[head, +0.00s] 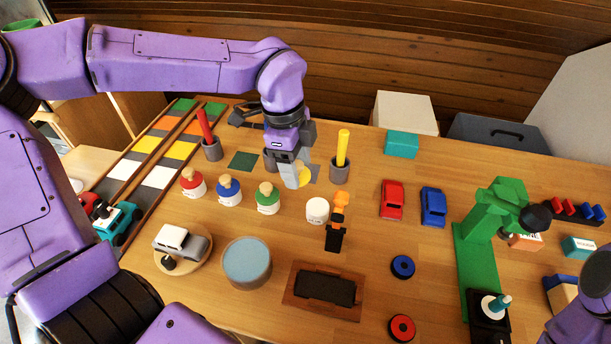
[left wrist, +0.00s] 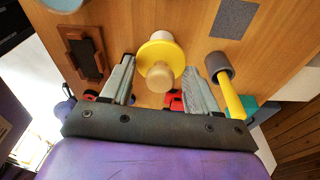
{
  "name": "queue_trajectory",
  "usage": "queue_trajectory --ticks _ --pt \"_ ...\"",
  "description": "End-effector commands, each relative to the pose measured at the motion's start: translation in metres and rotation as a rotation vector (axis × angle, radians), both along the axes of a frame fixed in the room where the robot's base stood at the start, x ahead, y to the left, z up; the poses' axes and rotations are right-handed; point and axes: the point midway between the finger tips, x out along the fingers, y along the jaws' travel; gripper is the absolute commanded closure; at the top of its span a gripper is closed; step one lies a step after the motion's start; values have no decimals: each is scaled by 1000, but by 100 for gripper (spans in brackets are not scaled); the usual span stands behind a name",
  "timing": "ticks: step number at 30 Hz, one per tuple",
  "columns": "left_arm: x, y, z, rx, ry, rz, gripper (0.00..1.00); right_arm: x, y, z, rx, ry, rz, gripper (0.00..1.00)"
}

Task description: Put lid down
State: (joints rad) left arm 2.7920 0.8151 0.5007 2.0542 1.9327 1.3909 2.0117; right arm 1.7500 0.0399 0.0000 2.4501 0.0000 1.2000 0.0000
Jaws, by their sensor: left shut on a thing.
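The yellow lid (head: 305,176) with its pale round knob is held by my left gripper (head: 297,184), over the table. In the left wrist view the lid (left wrist: 148,54) lies between the two fingers, with the knob (left wrist: 160,77) towards the camera. The open white jar (head: 317,210) stands upright, slightly right of and nearer than the gripper; it partly shows behind the lid in the left wrist view (left wrist: 163,37). The exact height of the lid above the table is hard to tell. My right gripper is not in view.
Jars with red (head: 192,178), blue (head: 228,185) and green (head: 267,190) lids stand to the left. A grey cup with a yellow stick (head: 342,148) stands behind right. A brown tray (head: 292,297) lies in front.

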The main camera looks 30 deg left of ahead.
Motion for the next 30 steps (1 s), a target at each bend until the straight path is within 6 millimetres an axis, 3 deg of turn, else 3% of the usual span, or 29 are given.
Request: queue_trajectory --ticks 4,10,19,21,24,30 --pt "-5 0 -1 1 -1 319 69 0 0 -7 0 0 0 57" --pt "1 3 -2 2 3 488 69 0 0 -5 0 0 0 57" --pt "79 32 -37 5 7 494 69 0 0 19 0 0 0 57" --pt "92 36 -56 6 8 492 69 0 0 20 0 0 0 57" --pt "107 42 -77 5 7 491 69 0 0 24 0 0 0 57" --pt "123 47 -96 3 3 490 69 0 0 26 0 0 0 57"
